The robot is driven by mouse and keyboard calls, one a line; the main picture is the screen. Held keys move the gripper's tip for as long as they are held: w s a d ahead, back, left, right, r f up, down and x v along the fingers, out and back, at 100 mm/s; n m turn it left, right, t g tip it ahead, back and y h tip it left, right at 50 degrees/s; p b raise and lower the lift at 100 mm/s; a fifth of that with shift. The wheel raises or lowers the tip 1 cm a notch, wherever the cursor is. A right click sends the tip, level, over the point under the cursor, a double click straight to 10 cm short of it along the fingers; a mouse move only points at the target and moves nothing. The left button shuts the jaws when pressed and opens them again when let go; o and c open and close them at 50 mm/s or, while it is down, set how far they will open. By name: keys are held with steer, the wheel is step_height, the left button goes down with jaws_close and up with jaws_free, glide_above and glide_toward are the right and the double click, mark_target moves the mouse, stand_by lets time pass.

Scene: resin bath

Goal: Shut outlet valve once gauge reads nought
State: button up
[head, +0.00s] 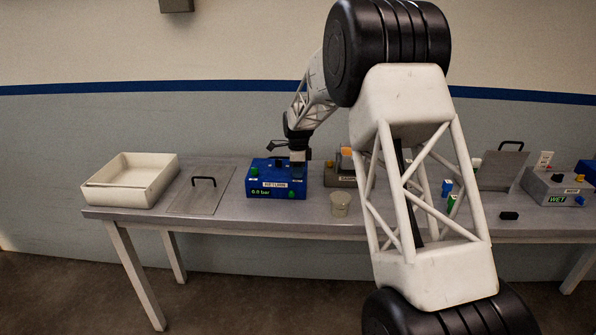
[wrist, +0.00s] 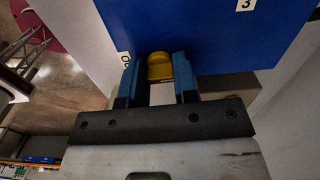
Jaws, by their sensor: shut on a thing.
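A blue box (head: 262,190) stands on the bench in the head view, with a white label and a green readout (head: 261,192) that shows 0.0 bar. Green knobs sit on its left and lower right. My gripper (head: 298,158) reaches down to the box's right end. In the wrist view, my gripper (wrist: 156,70) is shut on a yellow knob (wrist: 160,67), one blue-tipped finger on each side. The knob is against the blue panel (wrist: 200,30). The knob is hidden in the head view.
A cream tray (head: 131,174) and a flat lid with a black handle (head: 204,181) lie to the left. A grey box labelled WET (head: 556,190) is at the far right. My arm hides the bench's middle.

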steer(key=n, duration=0.4)
steer(key=shift+n, duration=0.3)
steer(key=n, duration=0.4)
steer(key=shift+n, duration=0.3)
steer(key=n, duration=0.4)
steer(key=shift+n, duration=2.2)
steer(key=o, duration=0.9)
steer(key=shift+r, duration=0.1)
